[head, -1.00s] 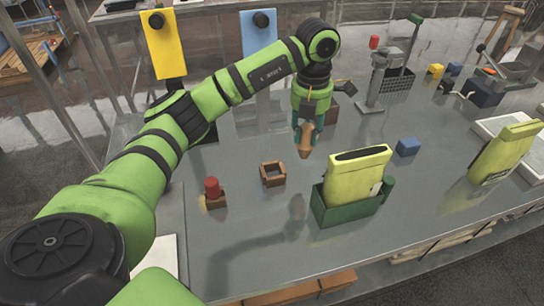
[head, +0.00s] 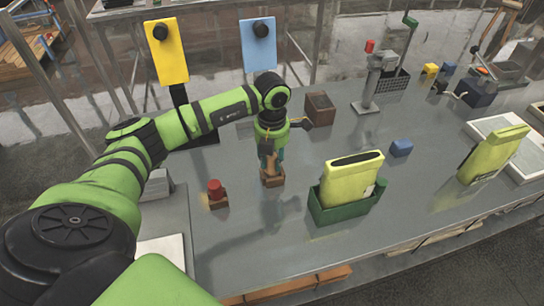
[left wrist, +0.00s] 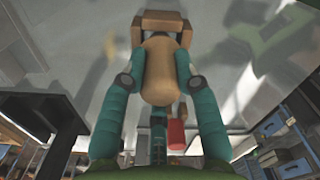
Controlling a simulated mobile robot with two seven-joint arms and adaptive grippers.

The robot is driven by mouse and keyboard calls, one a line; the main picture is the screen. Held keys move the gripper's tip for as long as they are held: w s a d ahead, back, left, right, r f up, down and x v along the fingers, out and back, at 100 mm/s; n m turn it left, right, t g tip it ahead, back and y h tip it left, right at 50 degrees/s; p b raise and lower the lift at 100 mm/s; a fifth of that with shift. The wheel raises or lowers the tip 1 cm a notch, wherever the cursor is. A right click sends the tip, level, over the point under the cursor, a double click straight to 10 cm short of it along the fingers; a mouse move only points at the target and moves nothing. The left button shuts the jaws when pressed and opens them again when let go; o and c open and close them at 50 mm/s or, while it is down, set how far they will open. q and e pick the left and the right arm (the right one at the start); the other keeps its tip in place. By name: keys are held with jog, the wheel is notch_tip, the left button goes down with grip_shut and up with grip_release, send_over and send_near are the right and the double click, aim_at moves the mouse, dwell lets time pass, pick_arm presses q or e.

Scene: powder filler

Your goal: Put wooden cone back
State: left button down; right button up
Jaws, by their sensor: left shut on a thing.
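My left gripper (head: 269,153) is shut on the brown wooden cone and points down at the middle of the table. The cone (left wrist: 159,68) shows between the two teal fingers in the left wrist view, its narrow end away from the palm. The square wooden holder (head: 272,180) stands directly below the cone; it also shows at the top of the left wrist view (left wrist: 163,20). The cone's lower end is at the holder's opening. I cannot tell how far inside it is. My right gripper is out of view.
A red-topped wooden block (head: 216,192) stands left of the holder. A yellow-green bag in a green tray (head: 345,210) stands to its right. A brown box (head: 320,108) and a metal stand (head: 372,85) are behind. The table front is clear.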

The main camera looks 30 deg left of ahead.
pick_arm(q)
jog(key=shift+f, duration=0.25)
jog(key=c, duration=0.9)
grip_release()
jog(key=shift+r, duration=0.1)
jog(key=shift+r, duration=0.3)
notch_tip(320, 180, up, 10)
jog(key=b, duration=0.4)
jog(key=shift+r, duration=0.85)
